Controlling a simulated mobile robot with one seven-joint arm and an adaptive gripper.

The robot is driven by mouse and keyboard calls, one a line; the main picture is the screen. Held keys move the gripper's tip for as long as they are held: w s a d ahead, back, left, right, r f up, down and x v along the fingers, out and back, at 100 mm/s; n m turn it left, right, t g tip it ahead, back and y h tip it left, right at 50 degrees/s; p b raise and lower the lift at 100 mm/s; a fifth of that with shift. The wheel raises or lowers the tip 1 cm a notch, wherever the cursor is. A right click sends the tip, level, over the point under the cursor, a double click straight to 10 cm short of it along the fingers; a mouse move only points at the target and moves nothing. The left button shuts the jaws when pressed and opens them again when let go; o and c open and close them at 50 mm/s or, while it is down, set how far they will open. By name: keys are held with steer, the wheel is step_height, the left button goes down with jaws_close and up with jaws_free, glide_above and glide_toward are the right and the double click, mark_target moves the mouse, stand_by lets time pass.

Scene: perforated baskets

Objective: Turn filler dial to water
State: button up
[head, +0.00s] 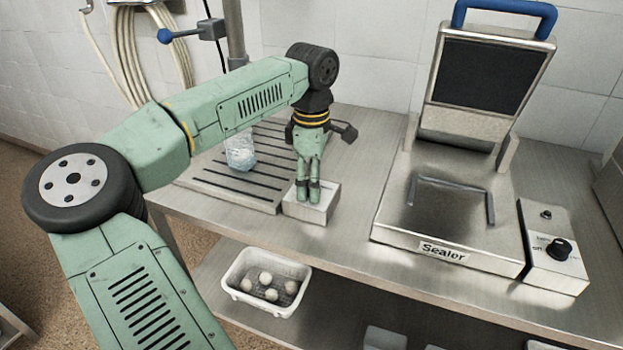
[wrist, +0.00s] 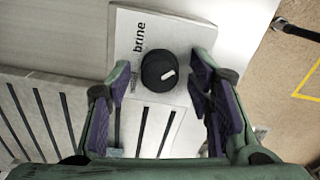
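The filler dial (wrist: 158,71) is a round black knob with a short white mark on its right side. It sits on a pale control box (wrist: 125,40), which carries the printed word "brine" above and left of the knob. No readable "water" label shows. My gripper (wrist: 161,78) is open, with one finger on each side of the dial and gaps between; contact is not visible. In the head view my gripper (head: 308,188) points down over the control box (head: 318,207), and the dial is hidden there.
A clear container (head: 240,152) stands on the slotted drain tray (head: 215,188) left of the control box. The sealer (head: 395,215) stands open to the right, with its own knob (head: 559,249). A white basket (head: 238,295) with several round items is on the lower shelf.

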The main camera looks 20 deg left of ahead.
jaws_close()
stand_by(0.4)
steer(key=shift+n, duration=0.3)
steer(key=n+b, duration=0.2)
steer(key=n, duration=0.1)
steer(key=shift+f, duration=0.1)
steer(key=n+b, duration=0.2)
steer(key=n, duration=0.3)
steer(key=shift+n, duration=0.4)
steer(key=n+b, duration=0.1)
steer(key=n, duration=0.3)
steer(key=shift+n+b, duration=0.75)
steer(key=shift+n, duration=1.45)
